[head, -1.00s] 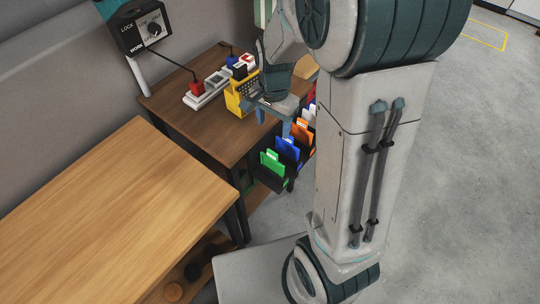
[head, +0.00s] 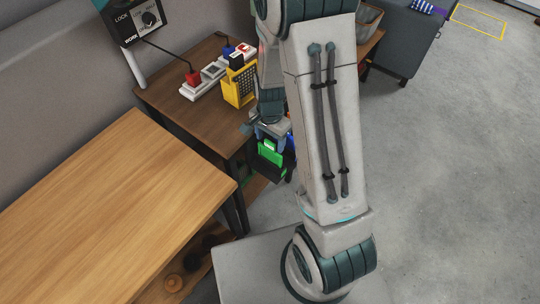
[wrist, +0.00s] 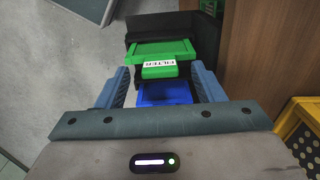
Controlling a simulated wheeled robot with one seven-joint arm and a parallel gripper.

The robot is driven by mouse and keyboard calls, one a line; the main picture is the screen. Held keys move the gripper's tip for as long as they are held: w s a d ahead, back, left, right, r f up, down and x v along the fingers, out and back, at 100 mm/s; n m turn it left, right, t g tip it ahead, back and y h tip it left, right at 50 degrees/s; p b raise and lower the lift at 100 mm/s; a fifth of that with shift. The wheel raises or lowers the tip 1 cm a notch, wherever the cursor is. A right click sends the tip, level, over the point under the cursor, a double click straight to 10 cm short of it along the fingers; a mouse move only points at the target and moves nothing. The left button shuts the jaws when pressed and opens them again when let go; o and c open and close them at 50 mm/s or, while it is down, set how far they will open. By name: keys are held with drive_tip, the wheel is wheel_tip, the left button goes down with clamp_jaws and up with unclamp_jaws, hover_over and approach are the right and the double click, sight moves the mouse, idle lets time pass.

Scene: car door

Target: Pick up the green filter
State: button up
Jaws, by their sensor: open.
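The green filter (wrist: 160,52) stands in a black holder (wrist: 199,38) on the side of the dark brown table, with a white label reading FILTER. It also shows in the head view (head: 269,151), just below my gripper. In the wrist view my gripper (wrist: 160,80) is open, one blue finger to each side of the green filter's tab. Whether the fingers touch it I cannot tell. A blue filter (wrist: 164,93) sits behind it, nearer my palm in the wrist view. In the head view my arm hides most of the other filters.
A lighter wooden table (head: 100,195) stands at the left. Grey floor (head: 430,190) is open on the right.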

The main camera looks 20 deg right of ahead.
sight(270, 155)
drive_tip(key=shift+f, duration=1.25)
drive_tip(key=c, duration=1.3)
drive_tip(key=shift+r, duration=0.15)
